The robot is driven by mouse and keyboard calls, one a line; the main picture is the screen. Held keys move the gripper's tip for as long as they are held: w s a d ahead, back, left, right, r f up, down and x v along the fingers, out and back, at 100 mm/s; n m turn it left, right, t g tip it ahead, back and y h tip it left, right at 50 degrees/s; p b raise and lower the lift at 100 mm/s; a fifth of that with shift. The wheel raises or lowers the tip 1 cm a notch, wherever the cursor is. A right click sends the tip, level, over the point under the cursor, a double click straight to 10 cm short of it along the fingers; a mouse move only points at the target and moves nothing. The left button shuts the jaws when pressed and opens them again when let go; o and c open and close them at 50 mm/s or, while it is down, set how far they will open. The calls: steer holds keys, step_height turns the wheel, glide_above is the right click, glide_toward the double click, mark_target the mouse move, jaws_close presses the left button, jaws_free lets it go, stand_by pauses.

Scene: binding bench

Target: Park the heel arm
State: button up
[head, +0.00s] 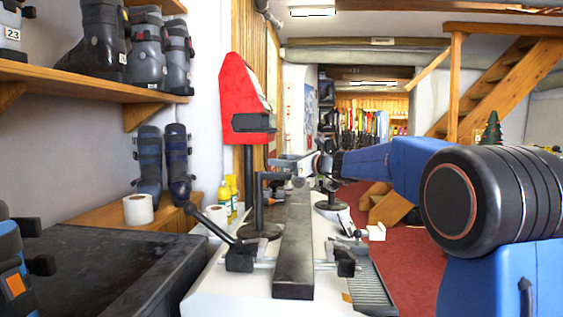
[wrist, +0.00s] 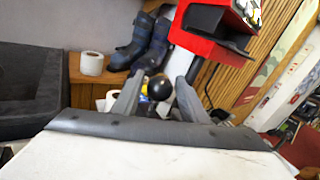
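My gripper (head: 285,161) reaches in from the right above the bench, in front of a dark post (head: 258,200) on a round base. In the wrist view, its two grey fingers (wrist: 158,80) stand apart, with a black ball knob (wrist: 160,87) showing between them. I see no clear contact, and I cannot tell how deep the knob sits between the fingers. I cannot tell for sure which part is the heel arm. A lever with a black knob (head: 190,208) rises to the left from the front clamp (head: 243,256).
A long dark bar (head: 295,245) runs along the white bench (head: 225,290). A red shell (head: 243,95) stands above the post. Yellow bottles (head: 226,195) and a paper roll (head: 138,209) are at left. A dark table (head: 105,265) is front left. Red floor lies right.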

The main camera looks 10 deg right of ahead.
jaws_close()
steer(key=shift+s+a+r+m+t+h, duration=0.1)
steer(key=shift+s+a+m+t+h, duration=0.25)
steer(key=shift+s+m+t+h, duration=0.45)
steer(key=shift+s+a+m+t+h, duration=0.2)
steer(key=shift+m+h, duration=0.25)
steer(key=shift+h, duration=0.3)
steer(key=shift+s+a+m+t+h, duration=0.1)
steer(key=shift+s+m+t+h, duration=0.1)
steer(key=shift+m+t+h, duration=0.3)
steer(key=shift+s+a+m+t+h, duration=0.15)
steer(key=shift+m+h, duration=0.3)
steer(key=shift+h, duration=0.5)
steer(key=shift+o, duration=1.8)
jaws_free()
steer(key=shift+s, duration=0.1)
